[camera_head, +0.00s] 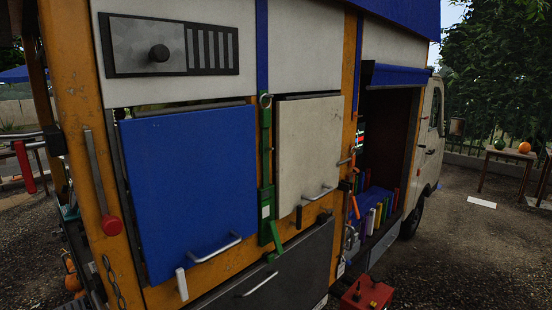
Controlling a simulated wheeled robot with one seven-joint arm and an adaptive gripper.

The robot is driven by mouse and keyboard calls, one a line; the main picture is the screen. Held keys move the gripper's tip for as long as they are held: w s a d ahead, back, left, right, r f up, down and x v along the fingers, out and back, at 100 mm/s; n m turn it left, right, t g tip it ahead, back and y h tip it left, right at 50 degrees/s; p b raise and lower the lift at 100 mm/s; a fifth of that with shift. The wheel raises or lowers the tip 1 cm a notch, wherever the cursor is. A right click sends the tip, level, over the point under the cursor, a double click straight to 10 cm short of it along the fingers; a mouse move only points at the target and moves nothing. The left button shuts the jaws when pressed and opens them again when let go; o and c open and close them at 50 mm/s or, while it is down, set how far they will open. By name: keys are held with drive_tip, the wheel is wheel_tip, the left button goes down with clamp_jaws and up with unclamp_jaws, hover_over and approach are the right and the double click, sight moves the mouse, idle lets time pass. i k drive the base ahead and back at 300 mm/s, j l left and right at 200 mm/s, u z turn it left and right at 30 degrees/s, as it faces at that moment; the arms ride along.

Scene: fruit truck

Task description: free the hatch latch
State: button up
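A blue hatch panel (190,185) with a silver bar handle (215,249) covers the left part of the truck's side. A narrow gap shows along its top edge. A white hatch panel (308,145) with its own bar handle (317,193) is to the right. A tall green latch-like bar (266,170) stands between the two panels, with a tilted green piece (275,238) at its lower end. A small white tab (182,284) sits at the blue panel's lower edge. I cannot tell which part is the hatch latch. My gripper is not in view.
A lever with a red knob (112,225) and a chain (114,282) are on the orange frame at left. A dark drawer front (275,277) is below. A red box (367,295) stands at bottom right. Open gravel (455,255) lies to the right.

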sight(182, 289)
drive_tip(key=u, duration=1.3)
